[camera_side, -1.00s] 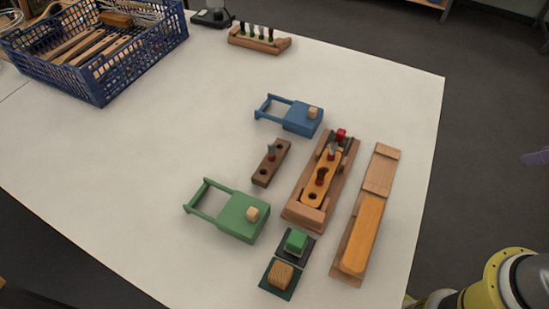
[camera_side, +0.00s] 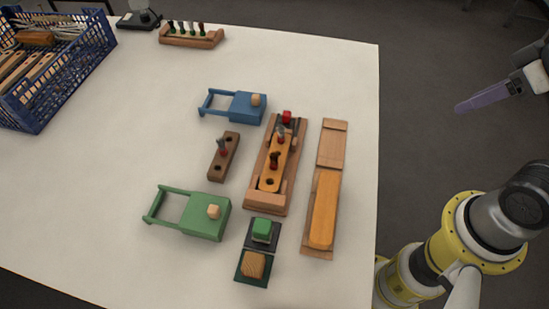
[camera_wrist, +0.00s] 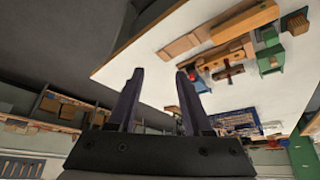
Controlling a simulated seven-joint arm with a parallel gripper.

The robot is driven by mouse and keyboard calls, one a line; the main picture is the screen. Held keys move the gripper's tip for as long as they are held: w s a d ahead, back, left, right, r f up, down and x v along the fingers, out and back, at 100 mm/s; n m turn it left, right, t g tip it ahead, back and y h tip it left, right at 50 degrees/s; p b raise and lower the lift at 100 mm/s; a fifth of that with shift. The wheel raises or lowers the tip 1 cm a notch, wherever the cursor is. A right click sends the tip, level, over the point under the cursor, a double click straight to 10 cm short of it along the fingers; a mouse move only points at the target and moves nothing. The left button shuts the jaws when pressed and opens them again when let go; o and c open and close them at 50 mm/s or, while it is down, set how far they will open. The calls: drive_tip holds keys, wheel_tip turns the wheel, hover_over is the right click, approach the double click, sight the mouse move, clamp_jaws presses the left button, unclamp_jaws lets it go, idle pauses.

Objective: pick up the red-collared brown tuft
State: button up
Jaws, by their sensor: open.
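The brown tuft with a red collar (camera_side: 274,158) stands upright in the light wooden brush plate (camera_side: 268,183), in the long wooden holder (camera_side: 265,201). A grey tuft with a red collar (camera_side: 281,134) stands just behind it in the same plate. My gripper (camera_side: 484,98) is off the table's right edge, well away from the tufts. In the wrist view my gripper (camera_wrist: 160,74) has its two purple fingers apart with nothing between them.
A blue clamp (camera_side: 248,107), a green clamp (camera_side: 206,217) and a long wooden board with an orange block (camera_side: 323,208) surround the holder. Green and wooden blocks sit in front. A blue crate (camera_side: 60,80) and a rack of several tufts (camera_side: 191,41) stand far back.

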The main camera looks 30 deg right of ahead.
drive_tip(key=shift+o, duration=0.5)
